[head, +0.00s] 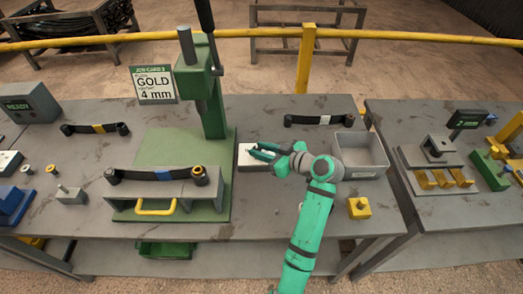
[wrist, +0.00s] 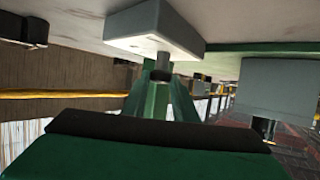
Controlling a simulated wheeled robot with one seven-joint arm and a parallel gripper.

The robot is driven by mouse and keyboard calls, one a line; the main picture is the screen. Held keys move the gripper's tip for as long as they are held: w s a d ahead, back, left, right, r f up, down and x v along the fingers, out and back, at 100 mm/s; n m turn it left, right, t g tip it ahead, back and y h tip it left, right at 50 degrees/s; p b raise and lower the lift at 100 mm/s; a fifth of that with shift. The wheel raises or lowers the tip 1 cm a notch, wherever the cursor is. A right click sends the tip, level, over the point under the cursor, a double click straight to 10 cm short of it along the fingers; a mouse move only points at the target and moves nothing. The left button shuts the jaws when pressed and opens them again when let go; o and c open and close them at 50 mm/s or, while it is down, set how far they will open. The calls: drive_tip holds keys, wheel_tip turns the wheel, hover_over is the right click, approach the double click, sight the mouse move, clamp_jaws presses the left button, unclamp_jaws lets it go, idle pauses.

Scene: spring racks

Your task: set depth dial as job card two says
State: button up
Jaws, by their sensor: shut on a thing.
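The job card (head: 155,84) stands behind the green press (head: 205,80); it reads GOLD and 4 mm, and its card number is too small to read surely. A pale dial block (head: 246,163) sits on the bench right of the press. My gripper (head: 264,151) is at this block. In the wrist view the block (wrist: 155,25) has a short grey shaft with a dark knob (wrist: 163,76) at its end. My green fingers (wrist: 162,85) are shut on this knob. The dial's markings are hidden or too small to read.
A leaf spring with a blue band (head: 163,175) lies on the grey fixture left of my arm. Another spring with a white band (head: 320,120) lies behind my gripper. A grey open bin (head: 362,170) and a yellow block (head: 359,208) stand to the right.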

drive_tip(key=shift+w+n, duration=0.1)
drive_tip(key=shift+n, duration=0.2)
drive_tip(key=o, duration=1.1)
drive_tip(key=shift+a+g+y, duration=0.1)
drive_tip(key=shift+g+y, duration=0.2)
drive_tip(key=v, duration=1.1)
drive_tip(key=shift+a, duration=0.1)
